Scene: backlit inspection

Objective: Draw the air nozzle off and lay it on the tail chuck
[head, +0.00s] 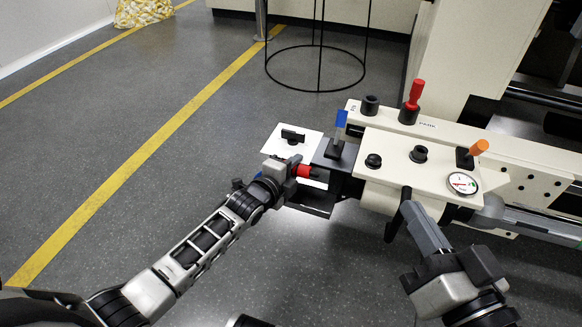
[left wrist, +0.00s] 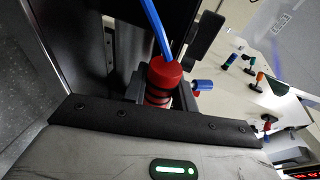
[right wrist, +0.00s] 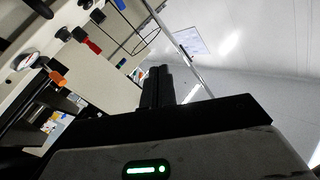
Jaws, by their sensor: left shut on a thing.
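The red air nozzle (head: 304,171) is held in my left gripper (head: 293,170), beside the black end of the machine bed. In the left wrist view the nozzle (left wrist: 165,72) is a red ribbed body with a blue hose (left wrist: 155,25) running up from it, between the dark fingers. I cannot tell whether the nozzle still sits on a fitting. The black block (head: 334,155) at the bed's end may be the tail chuck; I cannot tell for sure. My right gripper (head: 405,193) is over the front edge of the bed, its fingers (right wrist: 157,88) together, with nothing seen between them.
The cream machine bed (head: 390,160) carries a red-handled lever (head: 415,95), an orange-handled lever (head: 478,148), black knobs and a round gauge (head: 462,183). A white plate (head: 270,146) with a black handle lies left of the block.

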